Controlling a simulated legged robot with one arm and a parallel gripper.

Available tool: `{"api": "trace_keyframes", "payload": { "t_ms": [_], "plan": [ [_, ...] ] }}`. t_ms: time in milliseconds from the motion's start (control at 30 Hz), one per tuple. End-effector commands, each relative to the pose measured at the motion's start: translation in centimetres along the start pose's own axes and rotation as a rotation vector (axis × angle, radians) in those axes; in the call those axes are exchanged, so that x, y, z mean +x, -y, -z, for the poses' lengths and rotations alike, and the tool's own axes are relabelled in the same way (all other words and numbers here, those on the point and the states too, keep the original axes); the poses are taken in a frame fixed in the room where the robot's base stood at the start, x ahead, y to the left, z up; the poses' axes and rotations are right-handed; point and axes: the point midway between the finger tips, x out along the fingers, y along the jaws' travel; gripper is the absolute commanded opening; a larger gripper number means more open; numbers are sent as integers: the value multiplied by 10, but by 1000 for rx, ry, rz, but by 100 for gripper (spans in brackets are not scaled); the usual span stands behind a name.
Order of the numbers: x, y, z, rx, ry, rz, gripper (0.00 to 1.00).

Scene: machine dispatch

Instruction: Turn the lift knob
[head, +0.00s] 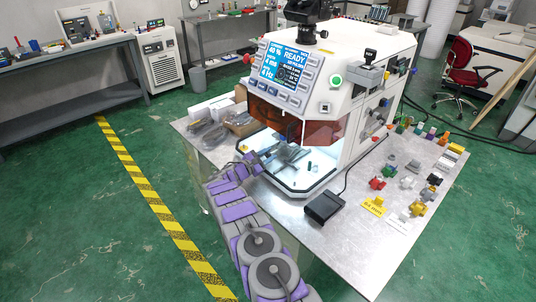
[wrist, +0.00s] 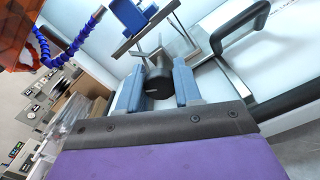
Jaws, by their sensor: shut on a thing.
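My gripper (wrist: 159,68) has two blue-grey fingers, one on each side of a black cylindrical knob (wrist: 159,84), and is shut on it. The knob sits at the end of a metal part under the machine; no label shows on it, but it fits the lift knob. In the head view my gripper (head: 256,160) reaches low into the open front of the white machine (head: 345,70), below its orange shield (head: 280,121). The knob is too small to make out there.
A black handle (wrist: 240,30) and metal bars stand close right of my fingers; a blue segmented hose (wrist: 85,35) hangs at left. In the head view a black pedal (head: 324,207) and several coloured parts lie on the metal table (head: 350,250). Bagged items (head: 207,133) lie left of the machine.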

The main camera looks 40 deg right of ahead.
Motion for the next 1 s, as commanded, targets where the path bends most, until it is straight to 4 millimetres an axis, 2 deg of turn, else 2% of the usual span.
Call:
{"api": "trace_keyframes", "payload": {
  "t_ms": [700, 1000],
  "plan": [
    [-2, 0, 0, 676, -2, -4, 4],
    [-1, 2, 3, 910, -2, -1, 3]
  ]
}}
